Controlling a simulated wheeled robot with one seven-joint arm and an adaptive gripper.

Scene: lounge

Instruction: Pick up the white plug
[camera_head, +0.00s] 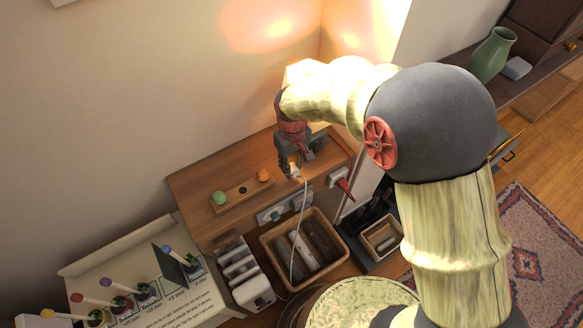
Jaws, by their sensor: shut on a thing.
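The white plug (294,171) is small in the head view and hangs at the end of a thin white cord. My gripper (293,162) is shut on the plug, above the front part of the wooden cabinet top. The gripper's fingers and wrist hide part of the plug. The cord (301,205) runs down from the plug past the front of the cabinet toward the basket and the floor.
A wooden board with a green ball (219,197) and an orange ball (263,174) lies left of the gripper. A basket (316,278) stands below, beside a white rack (243,275). A red-and-white plug-like item (341,180) is at right. A display board (150,270) stands at left.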

